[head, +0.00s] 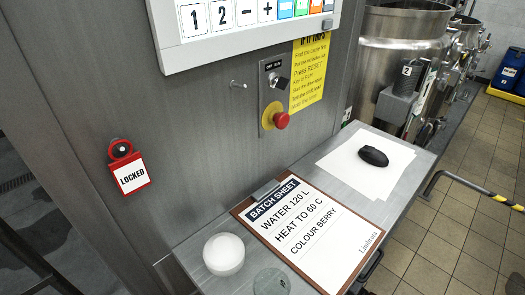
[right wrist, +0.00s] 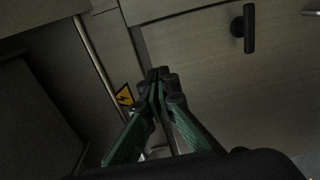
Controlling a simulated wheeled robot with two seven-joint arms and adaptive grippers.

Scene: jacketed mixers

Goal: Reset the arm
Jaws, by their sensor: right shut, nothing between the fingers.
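My right gripper (right wrist: 160,88) shows in the right wrist view with its green fingers drawn together and nothing between the tips. It faces grey metal cabinet panels, apart from them as far as I can tell. A dark handle (right wrist: 246,28) sits on the panel at the upper right, and a yellow electrical warning label (right wrist: 124,95) lies just left of the fingertips. Neither gripper shows in the head view.
Steel mixers (head: 402,45) stand behind.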

